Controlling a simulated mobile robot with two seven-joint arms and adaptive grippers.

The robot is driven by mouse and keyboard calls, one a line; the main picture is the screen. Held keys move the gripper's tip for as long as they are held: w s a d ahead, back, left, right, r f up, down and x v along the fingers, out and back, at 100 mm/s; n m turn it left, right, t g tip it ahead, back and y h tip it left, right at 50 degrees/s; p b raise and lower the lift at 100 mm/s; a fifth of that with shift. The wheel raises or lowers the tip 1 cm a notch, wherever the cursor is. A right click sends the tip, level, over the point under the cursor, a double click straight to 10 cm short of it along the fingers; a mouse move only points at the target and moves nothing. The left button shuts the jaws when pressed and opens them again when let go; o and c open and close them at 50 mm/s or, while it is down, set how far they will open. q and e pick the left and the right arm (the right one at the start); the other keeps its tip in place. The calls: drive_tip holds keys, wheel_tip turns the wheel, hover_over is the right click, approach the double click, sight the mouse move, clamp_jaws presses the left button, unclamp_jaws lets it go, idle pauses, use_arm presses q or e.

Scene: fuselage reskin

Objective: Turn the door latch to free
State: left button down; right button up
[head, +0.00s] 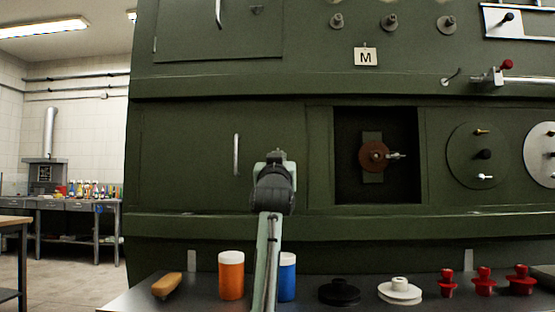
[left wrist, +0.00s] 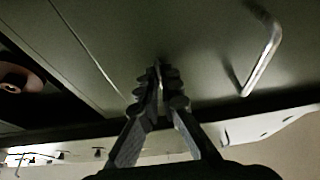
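A green door panel shows in the head view with a silver bar handle (head: 237,155) on it. The same kind of handle (left wrist: 265,55) is at the right of the left wrist view. My left gripper (head: 277,160) is in front of the panel, just right of the handle and apart from it. In the left wrist view its fingers (left wrist: 160,80) lie together, with nothing clearly held between them. I cannot make out a latch at the fingertips; my gripper covers that spot in the head view. A silver lever with a red knob (head: 500,72) is at upper right. My right gripper is out of view.
Right of the panel, an open recess holds a brown disc (head: 375,155) with a silver stub. Below, a dark bench (head: 208,289) carries an orange jar (head: 231,275), a blue jar (head: 288,277), discs and red knobs. A ledge runs above the panel.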

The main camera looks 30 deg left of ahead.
use_arm(q)
drive_tip(key=c, duration=1.7)
unclamp_jaws()
drive_tip(key=shift+c, duration=0.2)
drive_tip(key=shift+s, duration=0.1)
drive_tip(key=v, duration=1.2)
